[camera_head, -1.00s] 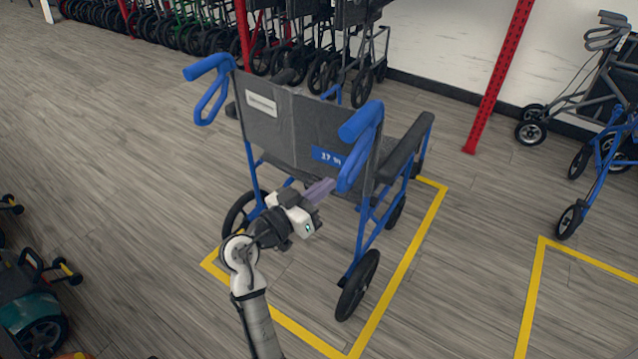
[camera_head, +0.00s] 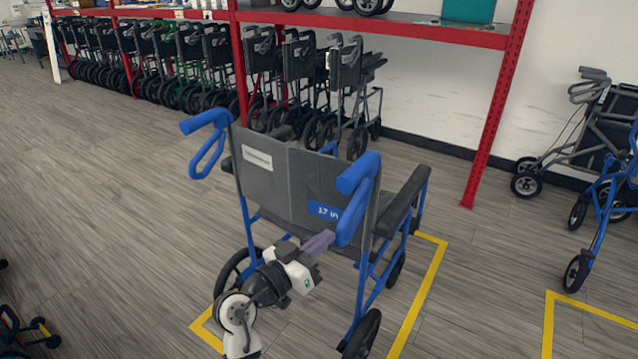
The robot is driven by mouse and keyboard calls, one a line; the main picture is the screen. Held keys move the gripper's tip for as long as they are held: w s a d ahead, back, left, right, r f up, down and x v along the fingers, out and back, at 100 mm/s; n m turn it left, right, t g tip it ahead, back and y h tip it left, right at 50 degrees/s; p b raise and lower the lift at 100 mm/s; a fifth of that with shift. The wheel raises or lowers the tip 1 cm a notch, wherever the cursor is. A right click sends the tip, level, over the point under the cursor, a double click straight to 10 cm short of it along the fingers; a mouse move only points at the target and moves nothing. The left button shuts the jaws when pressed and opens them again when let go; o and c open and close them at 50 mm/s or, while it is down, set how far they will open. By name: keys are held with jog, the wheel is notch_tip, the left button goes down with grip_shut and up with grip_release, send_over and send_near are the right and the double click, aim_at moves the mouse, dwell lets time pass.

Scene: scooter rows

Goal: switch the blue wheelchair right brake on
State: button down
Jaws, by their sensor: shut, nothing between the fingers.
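The blue wheelchair (camera_head: 300,185) stands with its grey back toward me, inside a yellow floor outline. Its right push handle (camera_head: 358,174) has a blue grip, with a blue brake lever (camera_head: 349,220) looping down below it. The left handle (camera_head: 205,121) has a similar blue loop (camera_head: 207,156). My gripper (camera_head: 328,238) is behind the backrest, its purple-grey fingers shut and pointing up and right at the lower part of the right brake lever. The fingertips are close to the lever; I cannot tell whether they touch it.
A red-framed shelf (camera_head: 380,26) with folded wheelchairs (camera_head: 345,85) below it stands at the back. Walkers (camera_head: 575,140) stand at the right. Yellow lines (camera_head: 421,290) mark the floor. Open floor (camera_head: 110,200) lies to the left.

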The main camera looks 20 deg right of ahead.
notch_tip(320, 180, up, 18)
jog(key=p, duration=0.1)
jog(key=shift+r, duration=0.15)
dwell(0.4)
